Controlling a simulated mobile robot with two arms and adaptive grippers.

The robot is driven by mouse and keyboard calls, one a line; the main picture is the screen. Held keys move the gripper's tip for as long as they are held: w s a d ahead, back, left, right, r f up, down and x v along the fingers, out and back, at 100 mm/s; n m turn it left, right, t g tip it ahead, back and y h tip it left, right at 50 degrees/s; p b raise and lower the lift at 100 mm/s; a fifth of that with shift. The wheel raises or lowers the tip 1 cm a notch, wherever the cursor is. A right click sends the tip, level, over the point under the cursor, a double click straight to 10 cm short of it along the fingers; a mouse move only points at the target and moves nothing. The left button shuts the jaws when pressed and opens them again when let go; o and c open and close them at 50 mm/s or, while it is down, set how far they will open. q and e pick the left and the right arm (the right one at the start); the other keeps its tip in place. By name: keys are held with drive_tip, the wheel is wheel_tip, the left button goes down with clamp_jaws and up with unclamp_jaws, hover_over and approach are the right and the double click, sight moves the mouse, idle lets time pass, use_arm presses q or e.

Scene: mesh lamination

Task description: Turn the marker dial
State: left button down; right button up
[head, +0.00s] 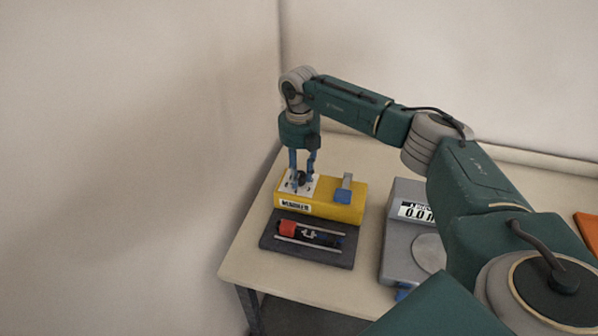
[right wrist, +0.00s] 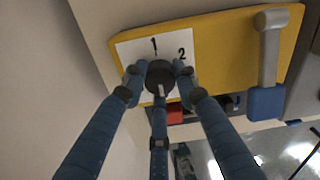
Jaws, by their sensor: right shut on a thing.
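The marker box (head: 335,205) is yellow with a white plate on its left end and a label on its front. In the right wrist view the yellow box (right wrist: 225,40) has the numbers 1 and 2 on the white plate (right wrist: 128,52). The dark round marker dial (right wrist: 160,76) sits on this plate, with a lighter pointer mark toward the bottom. My right gripper (head: 301,178) comes down from above, and its blue fingers (right wrist: 158,88) are closed around the dial. My left gripper is not in view.
A grey lever with a blue end (head: 343,195) stands on the box's right part. A dark tray (head: 330,254) holding a red and black item lies in front. A grey scale (head: 396,252) stands to the right. An orange thing (head: 588,230) lies at the far right.

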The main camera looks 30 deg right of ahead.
sight(300, 176)
drive_tip(key=shift+s+a+f+m, duration=0.1)
drive_tip(key=shift+s+f+m, duration=0.15)
drive_tip(key=shift+m, duration=0.25)
drive_tip(key=o, duration=1.1)
drive_tip(key=shift+o, duration=0.2)
drive_tip(key=shift+r, duration=0.2)
drive_tip(key=shift+w+r, duration=0.1)
drive_tip(key=shift+r, duration=0.05)
wheel_tip(300, 176, up, 12)
